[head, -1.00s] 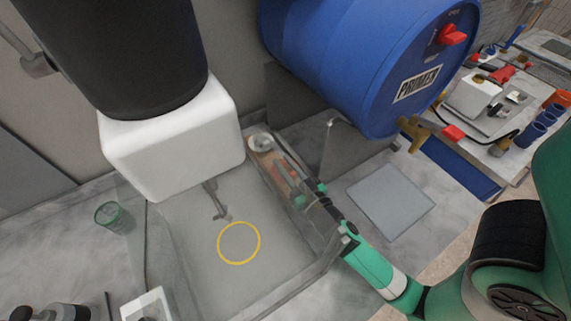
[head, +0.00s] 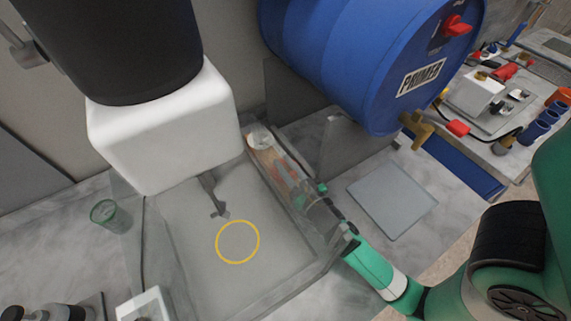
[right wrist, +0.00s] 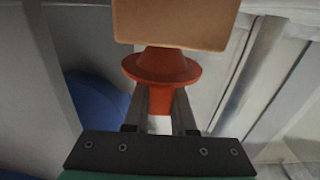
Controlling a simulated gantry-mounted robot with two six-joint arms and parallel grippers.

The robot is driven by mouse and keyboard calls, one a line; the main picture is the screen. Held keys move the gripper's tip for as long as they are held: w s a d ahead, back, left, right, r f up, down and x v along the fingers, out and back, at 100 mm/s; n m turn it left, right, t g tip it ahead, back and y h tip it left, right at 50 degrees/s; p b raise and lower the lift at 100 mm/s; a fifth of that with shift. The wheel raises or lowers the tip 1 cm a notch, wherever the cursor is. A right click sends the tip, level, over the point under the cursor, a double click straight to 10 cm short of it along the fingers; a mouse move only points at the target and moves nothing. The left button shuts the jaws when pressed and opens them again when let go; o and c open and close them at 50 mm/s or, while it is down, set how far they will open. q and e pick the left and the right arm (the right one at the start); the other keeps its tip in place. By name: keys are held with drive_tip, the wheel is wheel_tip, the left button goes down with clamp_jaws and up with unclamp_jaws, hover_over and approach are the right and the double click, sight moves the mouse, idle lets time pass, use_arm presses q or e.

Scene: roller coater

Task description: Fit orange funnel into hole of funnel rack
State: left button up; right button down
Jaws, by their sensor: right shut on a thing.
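The orange funnel shows in the right wrist view (right wrist: 160,68), its wide rim toward a tan wooden board and its stem between my fingers. My right gripper (right wrist: 160,98) is shut on the funnel's stem. The tan board (right wrist: 175,22), which looks like the funnel rack, is just beyond the funnel; whether they touch is unclear, and no hole shows. In the head view, my right gripper (head: 298,184) and the orange and tan parts (head: 272,160) are blurred behind a clear panel. My left gripper is not seen.
A clear-walled enclosure with a yellow ring (head: 238,242) on its floor lies left of my right arm. A grey square plate (head: 392,200) lies to the right, and a green cup (head: 107,214) stands at left.

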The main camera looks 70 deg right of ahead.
drive_tip(key=c, duration=0.7)
unclamp_jaws()
drive_tip(key=shift+o, duration=0.2)
drive_tip(key=b+v, duration=0.2)
drive_tip(key=v, duration=0.2)
drive_tip(key=b+v, duration=0.2)
drive_tip(key=v, duration=0.3)
drive_tip(key=shift+a+f, duration=0.15)
drive_tip(key=shift+f, duration=0.1)
drive_tip(key=shift+s+a+r+p, duration=0.2)
drive_tip(key=shift+s+a+p, duration=0.1)
drive_tip(key=shift+s+p, duration=0.05)
drive_tip(key=shift+s+a+r, duration=0.1)
drive_tip(key=shift+s+a, duration=0.25)
drive_tip(key=shift+s, duration=0.35)
